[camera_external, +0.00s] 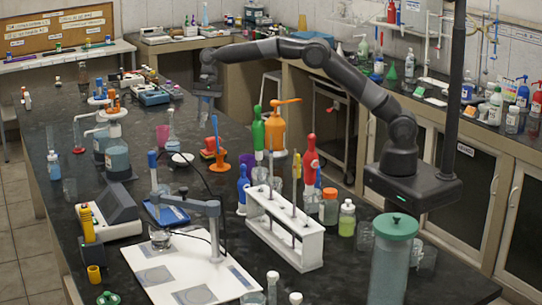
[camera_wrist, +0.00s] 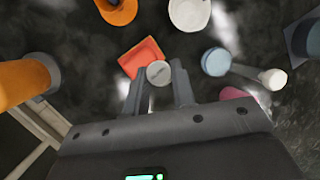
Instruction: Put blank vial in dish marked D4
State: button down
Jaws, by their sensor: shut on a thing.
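My gripper (camera_wrist: 158,88) is shut on a small vial with a round pale top (camera_wrist: 159,73), seen from above between the fingertips. Any marking on it is too small to read. In the external view my gripper (camera_external: 207,88) hangs over the far middle of the dark bench, with the arm reaching in from the right. A white round dish (camera_wrist: 188,13) lies beyond the fingertips at the top of the wrist view. It seems to be the white dish (camera_external: 182,158) on the bench in the external view. I cannot read a D4 mark on any dish.
A red-orange block (camera_wrist: 142,57) lies just beyond the fingers. An orange bottle (camera_wrist: 22,80) stands at left. A white rack (camera_external: 285,230) and tall bottles crowd the near bench.

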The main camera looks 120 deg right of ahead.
jog(key=m+t, duration=0.1)
jog(key=m, duration=0.2)
jog(key=d+m+t, duration=0.1)
jog(key=m, duration=0.2)
jog(key=shift+w+r, duration=0.15)
jog(key=shift+w, duration=0.05)
jog(key=m+t, duration=0.1)
jog(key=m, duration=0.1)
jog(key=d+m+t, duration=0.1)
jog(key=m, duration=0.1)
jog(key=shift+w+r+h, duration=0.1)
jog(key=shift+w+h, duration=0.05)
jog(key=shift+h, duration=0.15)
jog(key=shift+w+m, duration=0.15)
jog(key=shift+m, duration=0.15)
jog(key=shift+w+a+r+x, duration=0.15)
jog(key=shift+a+x, duration=0.35)
jog(key=shift+x, duration=2.1)
jog(key=shift+w+a+r+x, duration=0.1)
jog(key=shift+a+r+x, duration=0.3)
jog(key=shift+x, duration=2.2)
jog(key=shift+a+r+x, duration=0.1)
jog(key=shift+a+x, duration=0.5)
jog(key=shift+x, duration=2)
jog(key=shift+f, duration=0.1)
jog(key=c, duration=1.2)
grip_release()
jog(key=shift+f, duration=0.1)
